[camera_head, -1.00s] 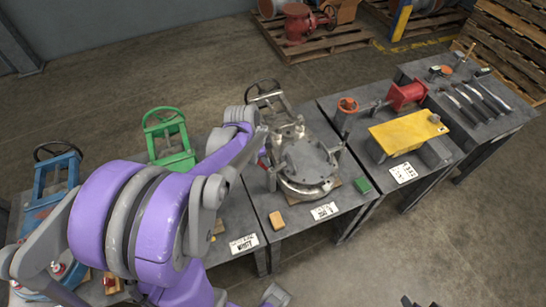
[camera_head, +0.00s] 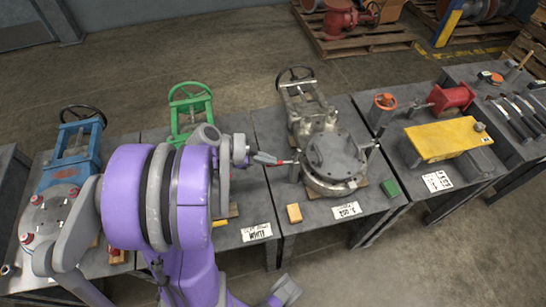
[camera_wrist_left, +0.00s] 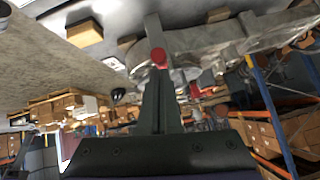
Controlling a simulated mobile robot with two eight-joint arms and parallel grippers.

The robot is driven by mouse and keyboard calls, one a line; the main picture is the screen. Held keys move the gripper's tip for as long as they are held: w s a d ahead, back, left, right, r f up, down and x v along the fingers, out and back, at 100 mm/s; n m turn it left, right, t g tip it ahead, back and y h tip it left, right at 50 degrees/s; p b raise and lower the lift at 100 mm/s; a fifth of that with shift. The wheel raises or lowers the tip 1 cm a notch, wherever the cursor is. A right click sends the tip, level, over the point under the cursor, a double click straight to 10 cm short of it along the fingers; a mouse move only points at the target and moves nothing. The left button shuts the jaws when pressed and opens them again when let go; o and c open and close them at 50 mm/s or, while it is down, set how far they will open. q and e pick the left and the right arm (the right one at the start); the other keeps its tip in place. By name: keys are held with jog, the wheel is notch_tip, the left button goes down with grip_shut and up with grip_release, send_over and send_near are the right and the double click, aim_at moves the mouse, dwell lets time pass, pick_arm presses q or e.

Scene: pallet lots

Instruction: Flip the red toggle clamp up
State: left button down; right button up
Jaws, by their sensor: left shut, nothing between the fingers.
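The red toggle clamp shows as a short red-tipped lever (camera_head: 268,159) at the left side of the silver flanged valve (camera_head: 335,158). Its thin grey bar points right toward the flange. In the left wrist view its round red end (camera_wrist_left: 158,57) sits on a grey bar, right in front of my finger tips. My left gripper (camera_head: 252,159) is shut and empty at the outer end of the lever. In the left wrist view its dark fingers (camera_wrist_left: 160,78) are together just below the red end; I cannot tell whether they touch it. My right gripper does not show.
A blue valve (camera_head: 78,150) and a green valve (camera_head: 190,108) stand left of the silver one. A yellow box (camera_head: 443,138) stands on the table to the right.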

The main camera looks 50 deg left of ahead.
pick_arm(q)
jog(key=shift+s+f, duration=0.25)
jog(key=shift+f, duration=0.1)
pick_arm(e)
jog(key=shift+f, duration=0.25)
pick_arm(q)
jog(key=shift+f, duration=0.1)
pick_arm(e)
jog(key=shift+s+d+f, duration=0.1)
